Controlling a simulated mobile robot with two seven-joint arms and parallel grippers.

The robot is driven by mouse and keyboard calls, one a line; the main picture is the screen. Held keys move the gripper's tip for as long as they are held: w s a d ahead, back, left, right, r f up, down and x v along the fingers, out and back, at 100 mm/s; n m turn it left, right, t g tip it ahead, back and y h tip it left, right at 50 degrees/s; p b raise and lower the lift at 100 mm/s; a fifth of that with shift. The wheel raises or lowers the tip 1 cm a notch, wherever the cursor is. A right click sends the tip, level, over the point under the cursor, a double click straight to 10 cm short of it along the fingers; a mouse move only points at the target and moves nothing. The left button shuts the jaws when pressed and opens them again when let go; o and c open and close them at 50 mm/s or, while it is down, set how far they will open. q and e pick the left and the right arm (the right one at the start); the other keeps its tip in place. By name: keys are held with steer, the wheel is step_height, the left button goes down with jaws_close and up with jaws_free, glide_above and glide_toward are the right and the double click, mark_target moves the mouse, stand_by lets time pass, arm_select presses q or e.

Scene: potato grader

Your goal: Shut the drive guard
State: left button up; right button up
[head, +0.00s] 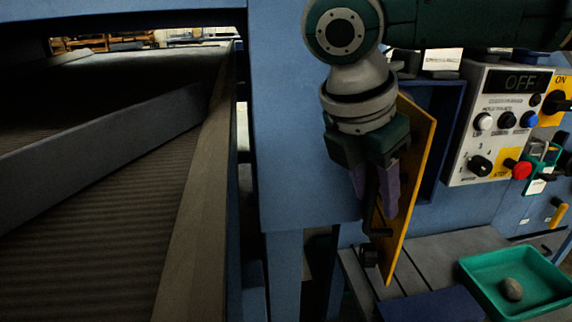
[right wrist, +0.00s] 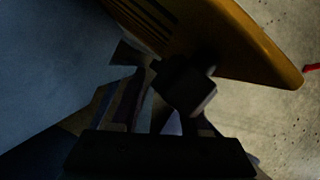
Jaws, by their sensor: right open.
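The drive guard (head: 415,175) is a yellow panel. It stands open, swung out edge-on from the dark blue housing (head: 454,120) on the blue machine. My right gripper (head: 376,200) points down close beside the guard's left face, with its fingers apart. In the right wrist view the guard (right wrist: 235,35) crosses the top. A dark block (right wrist: 185,88), perhaps the guard's handle, shows near my right fingertips (right wrist: 155,105); the dim picture does not show whether they touch it. My left gripper is out of view.
A control panel (head: 480,160) with knobs, buttons and an OFF display is at the right. A green tray (head: 487,282) holding one potato (head: 512,289) stands below. A ribbed conveyor (head: 110,215) fills the left, and a blue post (head: 290,130) stands beside my right arm.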

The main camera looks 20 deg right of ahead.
jaws_close()
stand_by(1.3)
